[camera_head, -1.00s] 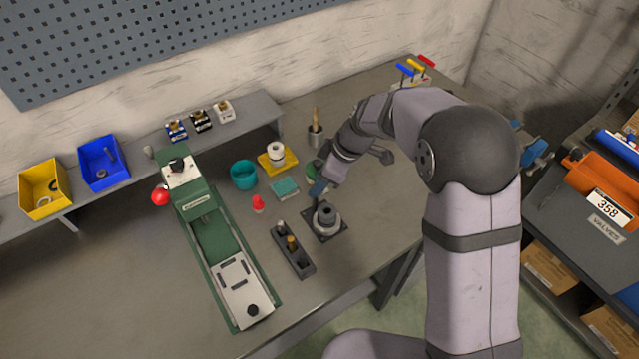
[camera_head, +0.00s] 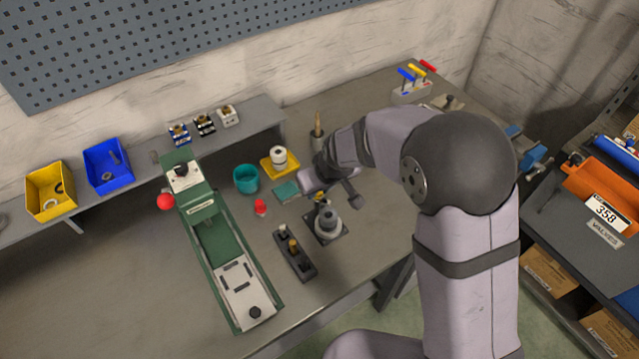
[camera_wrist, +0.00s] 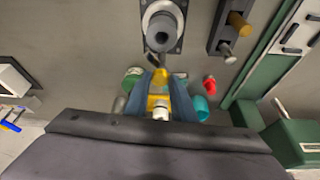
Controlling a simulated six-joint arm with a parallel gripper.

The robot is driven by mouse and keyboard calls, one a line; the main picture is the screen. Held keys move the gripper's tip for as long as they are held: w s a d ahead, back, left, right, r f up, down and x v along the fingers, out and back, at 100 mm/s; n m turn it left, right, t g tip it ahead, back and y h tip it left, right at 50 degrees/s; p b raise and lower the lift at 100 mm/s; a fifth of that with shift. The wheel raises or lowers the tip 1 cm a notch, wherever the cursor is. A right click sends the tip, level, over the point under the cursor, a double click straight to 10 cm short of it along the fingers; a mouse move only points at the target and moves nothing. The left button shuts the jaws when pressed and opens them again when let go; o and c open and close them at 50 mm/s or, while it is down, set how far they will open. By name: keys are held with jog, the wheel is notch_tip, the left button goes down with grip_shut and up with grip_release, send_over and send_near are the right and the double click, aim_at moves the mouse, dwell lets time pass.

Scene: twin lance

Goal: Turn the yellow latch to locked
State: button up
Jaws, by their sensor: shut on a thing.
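A grey round fixture (camera_head: 326,222) stands on a dark square plate at the front of the bench. It shows at the top of the wrist view (camera_wrist: 162,28). A small yellow piece, which I take as the yellow latch (camera_wrist: 159,76), is beside the fixture's near edge in the wrist view, between my fingertips. It also shows as a small yellow spot in the head view (camera_head: 320,196). My gripper (camera_wrist: 160,82) has blue fingers shut on this piece. The fingers hide part of it, and I cannot read any locked mark.
A dark tray with pegs (camera_head: 308,268) and a green machine (camera_head: 215,235) with a red ball lie left of the fixture. A red piece (camera_head: 260,207), teal cup (camera_head: 246,179) and yellow plate (camera_head: 268,170) are near. Coloured handles (camera_head: 411,76) stand at the back right.

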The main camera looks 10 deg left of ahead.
jog(key=shift+a+m+h, duration=0.15)
jog(key=shift+m+h, duration=0.15)
jog(key=shift+m, duration=0.7)
jog(key=m+b, duration=0.1)
jog(key=b, duration=0.1)
jog(key=m+h+b, duration=0.1)
jog(key=b, duration=0.1)
jog(key=shift+a+f+t, duration=0.15)
jog(key=shift+f+t, duration=0.1)
jog(key=shift+t, duration=0.15)
jog(key=m+b, duration=0.2)
jog(key=b, duration=0.1)
jog(key=shift+s+h, duration=0.1)
jog(key=shift+h, duration=0.2)
jog(key=shift+a+r+m+h+b, duration=0.1)
jog(key=shift+r+m+h+b, duration=0.15)
jog(key=shift+m+b, duration=0.55)
jog(key=o, duration=1)
jog(key=shift+r, duration=0.1)
jog(key=shift+b+v, duration=0.8)
jog(key=shift+v, duration=2.8)
